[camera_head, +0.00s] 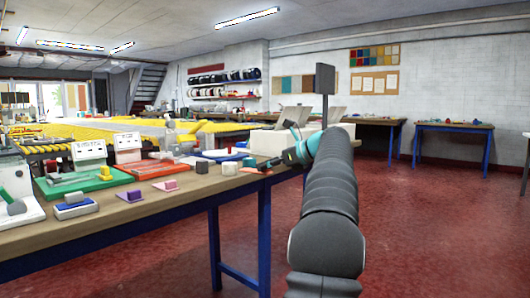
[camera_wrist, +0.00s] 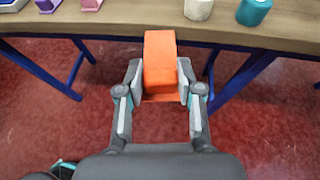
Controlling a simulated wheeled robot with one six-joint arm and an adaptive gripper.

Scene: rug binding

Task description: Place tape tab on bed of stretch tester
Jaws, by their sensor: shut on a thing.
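My gripper (camera_wrist: 161,90) is shut on an orange tab (camera_wrist: 160,62), a block with a thin flat plate showing below it. In the wrist view it is held over the red floor, just off the bench edge. In the head view my gripper (camera_head: 300,152) is beyond the bench's right end, and the held tab is hard to make out. Two devices with displays stand on the bench at left: one (camera_head: 88,151) with a green bed (camera_head: 104,181), one (camera_head: 127,142) with a red-orange bed (camera_head: 160,171). I cannot tell which is the stretch tester.
The wooden bench (camera_head: 160,210) has a purple tab (camera_head: 131,196) and a pink tab (camera_head: 166,185) near its front edge. A white spool (camera_wrist: 198,9) and a teal spool (camera_wrist: 253,11) stand near the bench edge. Bare bench lies between the pink tab and white spool.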

